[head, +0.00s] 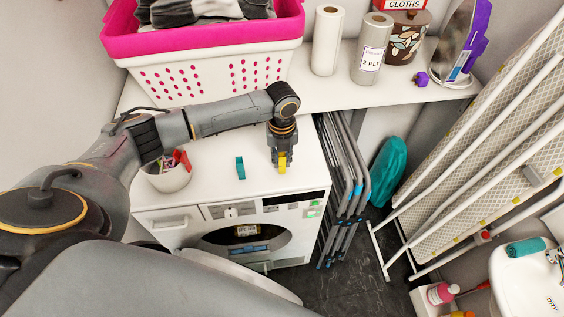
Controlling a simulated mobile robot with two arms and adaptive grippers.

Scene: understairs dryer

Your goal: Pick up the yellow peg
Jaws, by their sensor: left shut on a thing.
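The yellow peg (282,161) is upright at the tips of my left gripper (281,154), over the right front part of the white dryer top (215,160). My left gripper points down and is shut on the yellow peg. The fingers hide part of the peg, and I cannot tell whether its lower end touches the dryer top. A teal peg (240,167) stands on the dryer top to the left of the gripper, apart from it. My right gripper is not in view.
A white pot (168,180) with several coloured pegs stands at the left of the dryer top. A pink and white laundry basket (206,70), paper rolls (326,42) and a purple iron (462,45) stand on the shelf behind. A folded rack (345,185) leans at the dryer's right.

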